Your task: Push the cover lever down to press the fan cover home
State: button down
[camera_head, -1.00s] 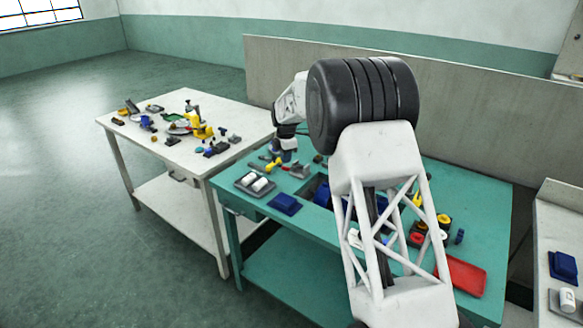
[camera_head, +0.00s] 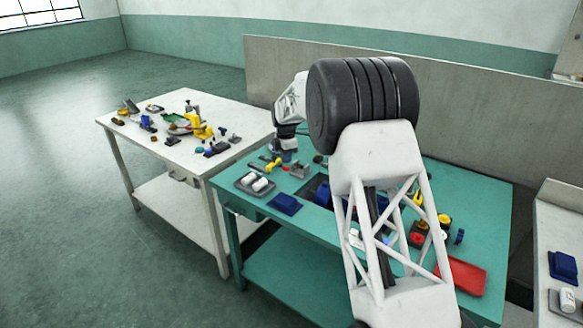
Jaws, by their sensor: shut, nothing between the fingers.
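My gripper (camera_head: 284,152) is at the far left part of the teal bench, low over the bench top. It is small in this view and partly hidden by my wrist; it is shut with nothing held. A yellow part (camera_head: 273,165) lies just left of and below the gripper, beside small grey and dark parts. A grey part (camera_head: 300,171) is just to its right. I cannot tell which of these small parts is the cover lever or the fan cover, nor whether the gripper touches any of them.
A white table (camera_head: 140,133) with several parts stands at left.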

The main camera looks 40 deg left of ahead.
aim_at(285, 167)
jog(key=shift+f, duration=1.4)
dwell(0.6)
jog(key=shift+s+f, duration=0.25)
jog(key=shift+f, duration=0.4)
jog(key=shift+s+f, duration=0.2)
jog(key=shift+f, duration=0.45)
dwell(1.3)
jog(key=shift+s+f, duration=0.15)
jog(key=shift+f, duration=1.25)
dwell(1.3)
jog(key=shift+r, duration=0.1)
dwell(0.5)
